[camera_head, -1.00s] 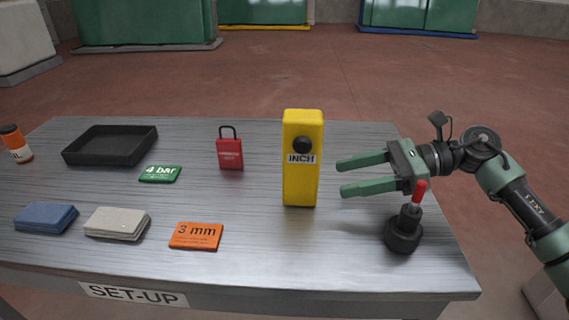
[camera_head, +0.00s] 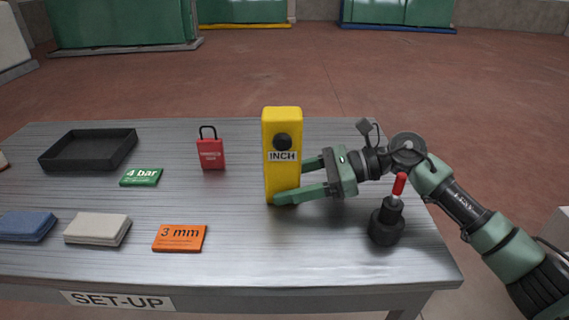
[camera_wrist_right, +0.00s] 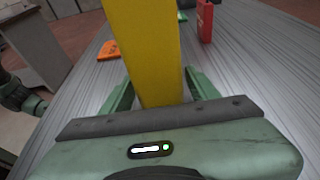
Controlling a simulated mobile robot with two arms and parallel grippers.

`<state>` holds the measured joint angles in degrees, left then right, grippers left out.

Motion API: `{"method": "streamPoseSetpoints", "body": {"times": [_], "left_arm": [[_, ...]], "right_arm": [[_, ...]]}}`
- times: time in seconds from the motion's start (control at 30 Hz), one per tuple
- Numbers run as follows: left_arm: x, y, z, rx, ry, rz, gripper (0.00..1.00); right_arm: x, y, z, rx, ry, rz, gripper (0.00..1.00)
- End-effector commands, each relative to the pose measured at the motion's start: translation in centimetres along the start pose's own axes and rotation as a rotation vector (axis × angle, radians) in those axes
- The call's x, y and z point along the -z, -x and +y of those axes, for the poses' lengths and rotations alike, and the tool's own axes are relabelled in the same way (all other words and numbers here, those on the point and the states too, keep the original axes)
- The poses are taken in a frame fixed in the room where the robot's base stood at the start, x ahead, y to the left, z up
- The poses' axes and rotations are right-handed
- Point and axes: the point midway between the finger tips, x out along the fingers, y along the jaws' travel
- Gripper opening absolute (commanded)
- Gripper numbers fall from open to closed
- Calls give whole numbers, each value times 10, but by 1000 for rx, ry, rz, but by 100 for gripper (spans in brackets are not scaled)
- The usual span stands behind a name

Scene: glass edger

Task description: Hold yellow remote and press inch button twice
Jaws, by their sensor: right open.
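The yellow remote (camera_head: 284,180) stands upright on the metal table, with a round black button (camera_head: 282,142) above an INCH label (camera_head: 282,156) on its face. My right gripper (camera_head: 290,180) is open around its lower part. One finger passes along the near side; the other finger's tip is hidden behind the remote. In the right wrist view the yellow remote (camera_wrist_right: 148,60) stands between the two open fingers (camera_wrist_right: 155,90). I cannot tell whether either finger touches it. My left gripper does not show in the head view.
A red padlock (camera_head: 210,150), a green 4 bar tag (camera_head: 141,177), an orange 3 mm tag (camera_head: 180,238), folded cloths (camera_head: 98,230) and a black tray (camera_head: 60,165) lie to the left.

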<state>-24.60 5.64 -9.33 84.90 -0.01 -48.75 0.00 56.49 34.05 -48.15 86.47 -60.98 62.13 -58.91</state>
Motion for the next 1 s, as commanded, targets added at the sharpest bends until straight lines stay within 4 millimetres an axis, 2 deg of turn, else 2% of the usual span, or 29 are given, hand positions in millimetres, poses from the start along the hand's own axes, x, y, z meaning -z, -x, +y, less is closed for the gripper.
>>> {"method": "streamPoseSetpoints", "body": {"times": [0.13,0.17,0.2,0.3,1.0], "left_arm": [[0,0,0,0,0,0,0],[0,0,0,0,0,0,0],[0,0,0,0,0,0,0],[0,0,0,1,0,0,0],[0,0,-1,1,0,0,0]], "right_arm": [[0,0,0,0,0,0,60],[0,0,0,0,0,0,57],[0,0,0,0,0,0,46],[0,0,0,0,0,0,22],[-1,0,0,1,1,-1,23]]}}
